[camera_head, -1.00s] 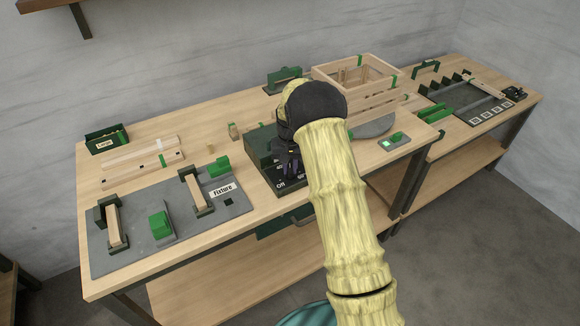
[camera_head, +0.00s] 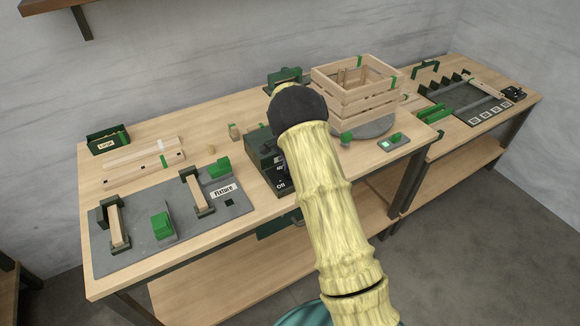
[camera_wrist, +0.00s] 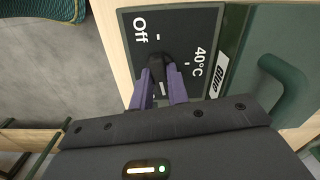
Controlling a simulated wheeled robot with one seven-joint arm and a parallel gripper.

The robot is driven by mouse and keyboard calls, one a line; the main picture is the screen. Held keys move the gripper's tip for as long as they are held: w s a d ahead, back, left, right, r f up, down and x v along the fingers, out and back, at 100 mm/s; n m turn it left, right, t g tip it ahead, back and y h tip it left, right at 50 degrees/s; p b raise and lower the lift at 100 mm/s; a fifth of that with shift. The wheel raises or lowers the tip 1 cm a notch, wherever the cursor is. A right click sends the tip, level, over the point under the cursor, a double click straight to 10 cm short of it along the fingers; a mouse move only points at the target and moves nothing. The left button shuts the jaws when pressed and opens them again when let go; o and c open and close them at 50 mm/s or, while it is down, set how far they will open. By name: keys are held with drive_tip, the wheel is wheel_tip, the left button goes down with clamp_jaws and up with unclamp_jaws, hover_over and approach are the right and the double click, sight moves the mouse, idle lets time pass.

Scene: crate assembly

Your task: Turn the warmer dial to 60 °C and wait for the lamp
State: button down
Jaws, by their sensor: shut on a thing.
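The warmer (camera_head: 258,140) is a dark green box with a black dial panel, partly hidden behind my arm in the head view. In the wrist view its panel (camera_wrist: 190,18) shows "Off" and "40°C" with white tick marks; any 60 °C mark is hidden. My gripper (camera_wrist: 161,78) has two purple fingers shut on the black dial (camera_wrist: 155,66). The dial's pointer cannot be made out clearly. The fingers hide part of the panel. I cannot make out a lamp on the warmer.
A wooden crate (camera_head: 357,98) stands on a grey round plate behind my arm. A small box with a lit green button (camera_head: 385,144) is at the right. The grey fixture board (camera_head: 135,246) lies at the left. A green handle (camera_wrist: 285,88) rises beside the panel.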

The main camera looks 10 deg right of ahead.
drive_tip(key=shift+m, duration=0.9)
drive_tip(key=c, duration=1.4)
unclamp_jaws()
drive_tip(key=shift+o, duration=0.2)
wheel_tip(320, 180, up, 17)
drive_tip(key=b, duration=0.2)
drive_tip(key=shift+r, duration=0.2)
